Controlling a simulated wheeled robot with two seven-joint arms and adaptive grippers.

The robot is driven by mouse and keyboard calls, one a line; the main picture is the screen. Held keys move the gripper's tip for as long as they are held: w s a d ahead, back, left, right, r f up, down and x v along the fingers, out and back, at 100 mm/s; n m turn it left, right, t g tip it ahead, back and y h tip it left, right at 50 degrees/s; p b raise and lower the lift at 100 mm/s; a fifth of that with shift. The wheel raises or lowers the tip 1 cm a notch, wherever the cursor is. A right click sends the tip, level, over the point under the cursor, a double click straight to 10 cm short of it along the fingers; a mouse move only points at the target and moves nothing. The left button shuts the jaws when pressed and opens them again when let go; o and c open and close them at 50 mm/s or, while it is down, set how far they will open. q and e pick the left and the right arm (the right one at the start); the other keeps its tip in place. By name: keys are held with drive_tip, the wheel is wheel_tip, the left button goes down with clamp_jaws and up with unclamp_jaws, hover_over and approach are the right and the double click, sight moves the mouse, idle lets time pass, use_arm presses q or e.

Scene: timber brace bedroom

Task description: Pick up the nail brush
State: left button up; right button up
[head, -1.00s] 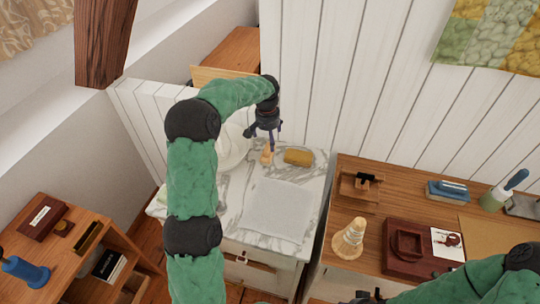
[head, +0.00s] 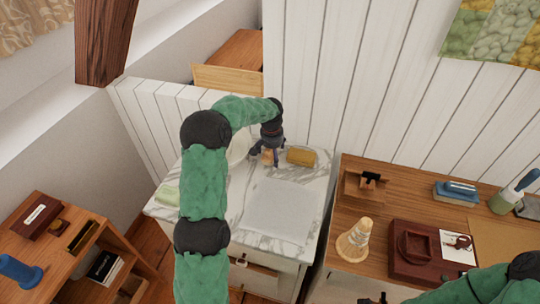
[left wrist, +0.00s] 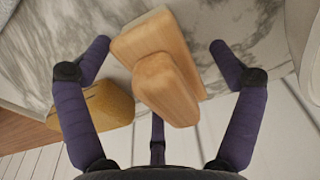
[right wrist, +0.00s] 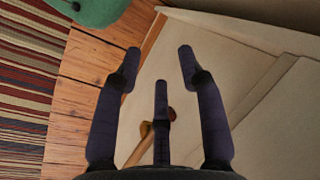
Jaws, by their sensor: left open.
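The nail brush (left wrist: 165,85), a pale wooden block with a raised wooden grip, sits on the marble washstand top. In the head view the nail brush (head: 268,157) is partly hidden by my left gripper (head: 266,151). In the left wrist view my left gripper (left wrist: 160,52) is open, with one finger on each side of the brush and visible gaps between. My right gripper (right wrist: 160,55) is open and empty in its wrist view, away from the washstand.
A yellow sponge-like block (head: 301,156) lies close beside the brush. A pale cloth or mat (head: 278,208) covers the front of the marble top (head: 240,170). A white plank wall (head: 325,90) rises behind. A wooden desk (head: 350,205) with several items stands right.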

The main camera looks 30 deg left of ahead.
use_arm(q)
drive_tip(key=shift+r, duration=0.1)
drive_tip(key=c, duration=1.3)
drive_tip(key=shift+r+p, duration=0.3)
drive_tip(key=shift+r, duration=0.1)
drive_tip(key=r+p, duration=0.1)
drive_tip(key=r, duration=0.2)
drive_tip(key=shift+s+r+p, duration=0.2)
drive_tip(key=shift+p, duration=0.15)
drive_tip(key=s+r+p, duration=0.1)
drive_tip(key=s+r, duration=0.1)
drive_tip(key=s+d+r, duration=0.1)
drive_tip(key=s+r, duration=0.1)
drive_tip(key=r, duration=0.1)
drive_tip(key=shift+d+p, duration=0.1)
drive_tip(key=shift+p, duration=0.25)
drive_tip(key=s+d+r, duration=0.1)
drive_tip(key=s, duration=0.2)
drive_tip(key=s+r+p, duration=0.1)
drive_tip(key=s, duration=0.2)
drive_tip(key=s+d+r+p, duration=0.1)
drive_tip(key=s, duration=0.2)
drive_tip(key=shift+d+r, duration=0.3)
drive_tip(key=shift+r, duration=0.1)
